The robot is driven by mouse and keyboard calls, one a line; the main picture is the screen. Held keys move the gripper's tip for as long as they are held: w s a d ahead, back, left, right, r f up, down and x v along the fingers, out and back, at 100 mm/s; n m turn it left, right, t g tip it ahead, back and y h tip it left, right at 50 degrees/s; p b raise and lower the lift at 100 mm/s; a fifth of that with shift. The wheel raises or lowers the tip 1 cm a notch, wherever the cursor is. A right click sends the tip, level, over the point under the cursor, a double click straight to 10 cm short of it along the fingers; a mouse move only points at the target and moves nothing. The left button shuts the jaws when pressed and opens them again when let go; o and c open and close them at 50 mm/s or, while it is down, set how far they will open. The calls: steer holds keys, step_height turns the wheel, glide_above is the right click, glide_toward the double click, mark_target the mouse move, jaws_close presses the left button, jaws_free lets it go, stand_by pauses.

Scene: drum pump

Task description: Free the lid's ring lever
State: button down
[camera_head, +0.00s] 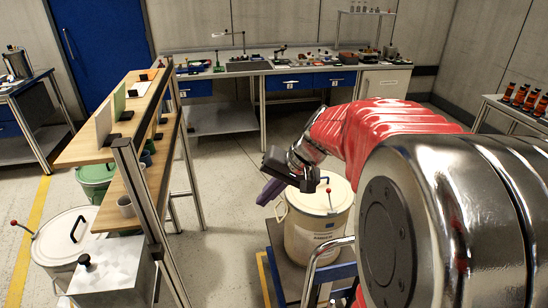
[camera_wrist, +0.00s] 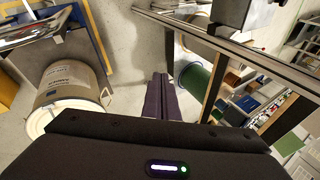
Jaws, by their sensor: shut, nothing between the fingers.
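A cream drum (camera_head: 315,238) with a pale lid (camera_head: 322,199) stands upright right of centre in the head view. A thin lever with a red knob (camera_head: 327,181) shows at the lid. My gripper (camera_head: 264,200) hangs in front of and left of the drum's upper part, with its dark purple fingers pointing down and left. In the wrist view the fingers (camera_wrist: 157,98) are together with nothing between them. The drum (camera_wrist: 70,82) also shows there, left of the fingers and apart from them. Its lever cannot be made out in that view.
The drum stands on a low blue-framed cart (camera_head: 283,262). A wooden shelf rack (camera_head: 115,145) stands to the left. Another lidded drum (camera_head: 65,237) with a red-knobbed lever is at far left. A long workbench (camera_head: 235,65) runs along the back. Floor between rack and drum is clear.

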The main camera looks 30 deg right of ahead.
steer(key=w+d+f+m+t+y, duration=0.1)
steer(key=w+d+f+m+t, duration=0.2)
steer(key=d, duration=0.6)
steer(key=w+d+f+m, duration=0.2)
steer(key=w+d+f, duration=0.3)
steer(key=d, duration=0.5)
steer(key=s+d+f+m+t, duration=0.1)
steer(key=d+f+m, duration=0.1)
steer(key=d+f, duration=0.2)
steer(key=d+f+m+t+h, duration=0.1)
steer(key=d+f, duration=0.3)
steer(key=d, duration=0.7)
steer(key=s+d+f+m+t+h, duration=0.1)
steer(key=d+f+m+t, duration=0.2)
steer(key=d, duration=0.4)
steer(key=shift+s+d+f+m, duration=0.3)
steer(key=shift+d+f, duration=0.1)
steer(key=x, duration=1)
steer(key=shift+w, duration=0.1)
steer(key=shift+s+a+r, duration=0.2)
steer(key=shift+s+a, duration=0.1)
steer(key=shift+a, duration=0.25)
steer(key=shift+s+a+r, duration=0.2)
steer(key=shift+s+a, duration=0.1)
steer(key=shift+a, duration=0.25)
steer(key=shift+s+a+r, duration=0.25)
steer(key=shift+s+a, duration=0.05)
steer(key=shift+a, duration=0.25)
